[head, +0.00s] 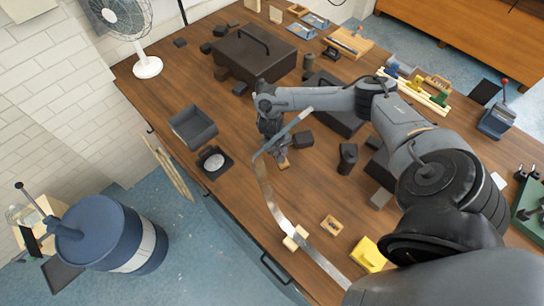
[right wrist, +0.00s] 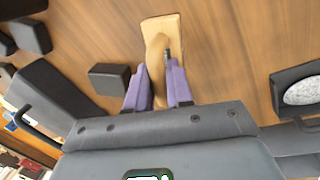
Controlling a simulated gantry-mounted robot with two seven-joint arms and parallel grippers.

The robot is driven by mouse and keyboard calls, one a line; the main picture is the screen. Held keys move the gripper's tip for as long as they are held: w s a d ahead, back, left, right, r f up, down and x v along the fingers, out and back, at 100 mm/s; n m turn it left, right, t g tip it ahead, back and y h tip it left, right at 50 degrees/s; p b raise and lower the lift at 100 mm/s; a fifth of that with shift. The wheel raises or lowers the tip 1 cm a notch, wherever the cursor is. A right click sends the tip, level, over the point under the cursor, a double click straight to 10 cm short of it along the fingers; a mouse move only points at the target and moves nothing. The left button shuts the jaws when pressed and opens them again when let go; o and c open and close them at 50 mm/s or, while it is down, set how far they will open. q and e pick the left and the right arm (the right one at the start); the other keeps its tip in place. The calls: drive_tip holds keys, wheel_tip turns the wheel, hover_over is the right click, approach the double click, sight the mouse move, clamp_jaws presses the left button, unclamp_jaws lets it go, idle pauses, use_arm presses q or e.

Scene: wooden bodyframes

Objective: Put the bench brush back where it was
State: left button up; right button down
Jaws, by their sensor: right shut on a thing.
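My right gripper (head: 281,157) reaches in from the right and points down over the left-middle part of the wooden workbench (head: 232,195). In the right wrist view its purple fingers (right wrist: 158,88) are shut on a pale wooden piece, which I take to be the bench brush (right wrist: 160,30). The handle lies between the fingers and the wider end shows beyond them. In the head view only a small tan bit of the brush (head: 284,164) shows below the fingers. I see no bristles, and I cannot tell whether the brush touches the bench. My left gripper is not in view.
A grey open tray (head: 193,125) and a black holder with a pale round top (head: 214,161) stand left of the gripper. A dark block (head: 303,139) is close by on the right. A long curved metal strip (head: 272,203) crosses the front. A dark toolbox (head: 254,52) stands behind.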

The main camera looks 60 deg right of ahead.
drive_tip(key=w+f, duration=0.2)
drive_tip(key=f, duration=0.1)
drive_tip(key=w+f, duration=0.1)
drive_tip(key=f, duration=0.1)
drive_tip(key=shift+a+f, duration=0.15)
drive_tip(key=shift+a, duration=0.25)
drive_tip(key=shift+f, duration=0.3)
drive_tip(key=shift+f, duration=0.15)
drive_tip(key=c, duration=1)
unclamp_jaws()
